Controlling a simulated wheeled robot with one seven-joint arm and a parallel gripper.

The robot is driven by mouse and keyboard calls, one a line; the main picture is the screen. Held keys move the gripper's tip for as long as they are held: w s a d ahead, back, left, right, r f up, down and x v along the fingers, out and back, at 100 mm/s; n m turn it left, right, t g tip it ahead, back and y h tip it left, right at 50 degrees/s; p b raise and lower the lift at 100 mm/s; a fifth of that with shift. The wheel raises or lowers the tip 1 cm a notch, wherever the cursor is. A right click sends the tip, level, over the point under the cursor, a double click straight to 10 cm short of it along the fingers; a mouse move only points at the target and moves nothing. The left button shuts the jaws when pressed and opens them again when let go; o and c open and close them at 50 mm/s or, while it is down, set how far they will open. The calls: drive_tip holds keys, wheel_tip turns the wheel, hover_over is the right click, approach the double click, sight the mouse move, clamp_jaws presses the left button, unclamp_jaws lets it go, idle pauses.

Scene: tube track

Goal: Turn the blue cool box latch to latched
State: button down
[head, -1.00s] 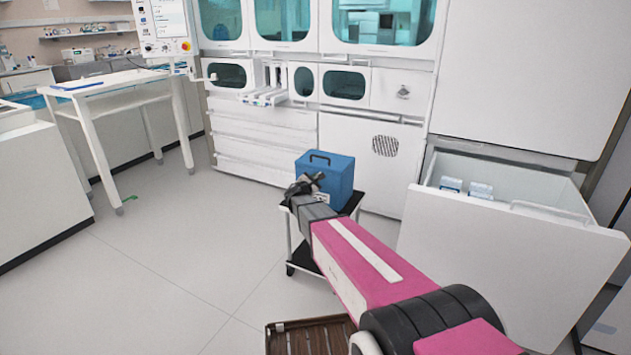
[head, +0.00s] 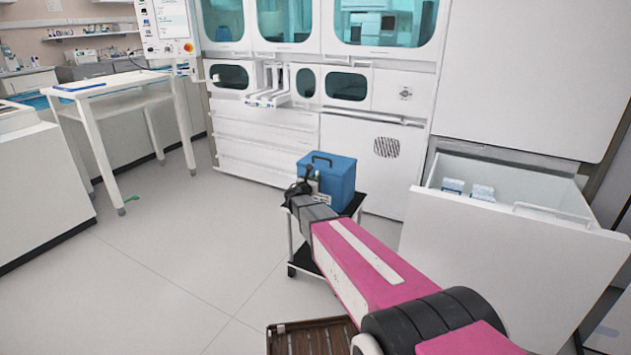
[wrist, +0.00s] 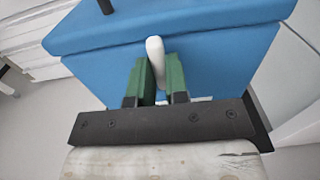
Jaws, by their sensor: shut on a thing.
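The blue cool box (head: 338,180) stands on a small black-topped cart, its dark carry handle on the lid. In the wrist view its blue front (wrist: 220,65) fills much of the picture. A pale latch (wrist: 155,50) stands upright against the front of the box, its top near the lid edge. My gripper (wrist: 160,75), with green fingers, is shut on the latch from both sides. In the head view my gripper (head: 303,183) is at the front left of the box, small and partly hidden by my own arm.
The cart (head: 352,207) has a lower shelf. An open white drawer (head: 510,255) with small blue-and-white items stands close on the right. A brown slatted crate (head: 310,336) is on the floor in front.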

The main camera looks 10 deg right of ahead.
idle(0.4)
drive_tip(key=c, duration=1.1)
unclamp_jaws()
drive_tip(key=v, duration=1.1)
